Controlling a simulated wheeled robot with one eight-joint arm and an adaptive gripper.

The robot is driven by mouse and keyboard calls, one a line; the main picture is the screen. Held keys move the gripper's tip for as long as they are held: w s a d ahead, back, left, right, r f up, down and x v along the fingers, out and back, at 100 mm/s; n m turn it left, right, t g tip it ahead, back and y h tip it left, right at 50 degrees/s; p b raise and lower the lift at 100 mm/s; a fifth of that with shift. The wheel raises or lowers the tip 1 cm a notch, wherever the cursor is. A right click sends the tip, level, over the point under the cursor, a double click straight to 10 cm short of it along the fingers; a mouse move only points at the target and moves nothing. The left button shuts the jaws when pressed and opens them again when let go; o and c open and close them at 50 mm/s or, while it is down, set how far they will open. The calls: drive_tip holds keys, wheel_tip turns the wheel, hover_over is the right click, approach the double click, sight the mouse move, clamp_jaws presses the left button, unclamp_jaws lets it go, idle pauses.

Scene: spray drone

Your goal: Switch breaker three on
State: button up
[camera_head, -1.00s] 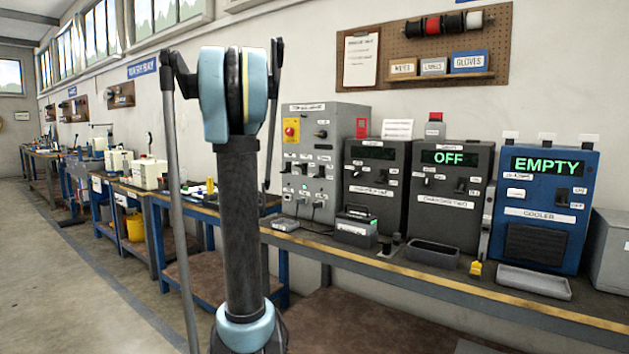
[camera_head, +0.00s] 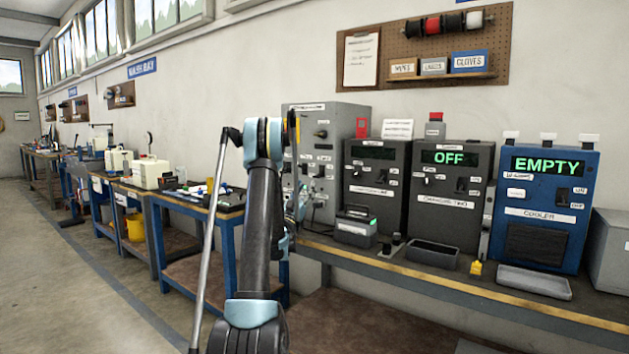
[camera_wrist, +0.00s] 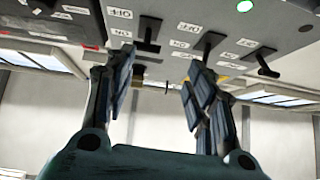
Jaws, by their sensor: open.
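The grey panel (camera_head: 345,120) with switches stands at the left end of the near bench in the head view, partly hidden by my arm. In the wrist view the panel (camera_wrist: 235,20) fills the top, its lettering upside down. A row of black switch levers shows there: one lever (camera_wrist: 150,36) near the gap between my fingers, another lever (camera_wrist: 209,42) close to the right finger, and a third lever (camera_wrist: 265,62) further right. I cannot read which is breaker three. My gripper (camera_wrist: 160,64) is open and empty, its fingertips just short of the panel; contact cannot be told.
Right of the panel stand two dark chargers (camera_head: 448,215), one showing OFF, and a blue cooler (camera_head: 545,230) showing EMPTY. A battery-like box (camera_head: 356,224), a dark tray (camera_head: 433,254) and a grey tray (camera_head: 534,281) lie on the bench in front.

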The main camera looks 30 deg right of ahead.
sight(316, 177)
drive_tip(key=shift+m+g+h, duration=0.6)
drive_tip(key=shift+m+g, duration=0.1)
drive_tip(key=shift+g, duration=0.2)
drive_tip(key=shift+s+d+f+x, duration=0.1)
drive_tip(key=shift+s+d+x, duration=0.1)
drive_tip(key=shift+x, duration=1)
drive_tip(key=shift+s+d+f+x, duration=0.15)
drive_tip(key=shift+s+d+x, duration=0.05)
drive_tip(key=shift+x, duration=1.05)
drive_tip(key=shift+s+d+f+x, duration=0.1)
drive_tip(key=shift+s+d+x, duration=0.1)
drive_tip(key=shift+x, duration=1)
drive_tip(key=shift+c, duration=0.2)
drive_tip(key=c, duration=1)
